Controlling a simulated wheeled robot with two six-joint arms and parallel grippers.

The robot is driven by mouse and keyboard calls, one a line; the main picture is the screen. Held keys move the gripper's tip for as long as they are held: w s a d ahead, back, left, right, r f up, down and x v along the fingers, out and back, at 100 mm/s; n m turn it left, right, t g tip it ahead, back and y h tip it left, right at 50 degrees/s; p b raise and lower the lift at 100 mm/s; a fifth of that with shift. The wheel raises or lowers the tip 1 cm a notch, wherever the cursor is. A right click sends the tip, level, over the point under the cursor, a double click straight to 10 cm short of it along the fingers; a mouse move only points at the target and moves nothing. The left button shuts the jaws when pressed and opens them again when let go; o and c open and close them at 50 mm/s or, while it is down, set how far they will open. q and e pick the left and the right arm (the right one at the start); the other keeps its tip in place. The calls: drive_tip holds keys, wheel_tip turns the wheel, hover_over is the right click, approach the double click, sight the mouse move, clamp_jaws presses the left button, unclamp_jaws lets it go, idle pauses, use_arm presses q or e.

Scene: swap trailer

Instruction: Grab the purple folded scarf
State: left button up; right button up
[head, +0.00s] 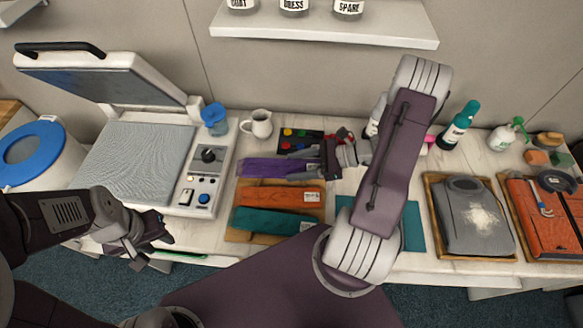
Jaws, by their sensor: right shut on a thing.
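The purple folded scarf (262,168) lies on the counter behind the orange and teal folded scarves, with a small tag near its right end. My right gripper (302,162) reaches in from the right at its right end and is shut on it. The fingers and wrist hide part of that end. I cannot tell whether the scarf is lifted off the surface. My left gripper (154,240) is at the counter's front edge, below the press and away from the scarves. Its jaw opening is not clear.
An orange scarf (277,195) and a teal scarf (272,221) lie on a wooden tray in front. A heat press (143,155) with raised lid stands left. A white pitcher (260,125) and a dark palette (300,137) are behind. Trays with grey and orange garments are right.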

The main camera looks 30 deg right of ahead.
drive_tip(key=s+d+r, duration=0.2)
drive_tip(key=s+r, duration=0.3)
drive_tip(key=s, duration=0.4)
drive_tip(key=shift+s+d+r, duration=0.15)
drive_tip(key=shift+s+r, duration=0.1)
drive_tip(key=shift+r, duration=0.15)
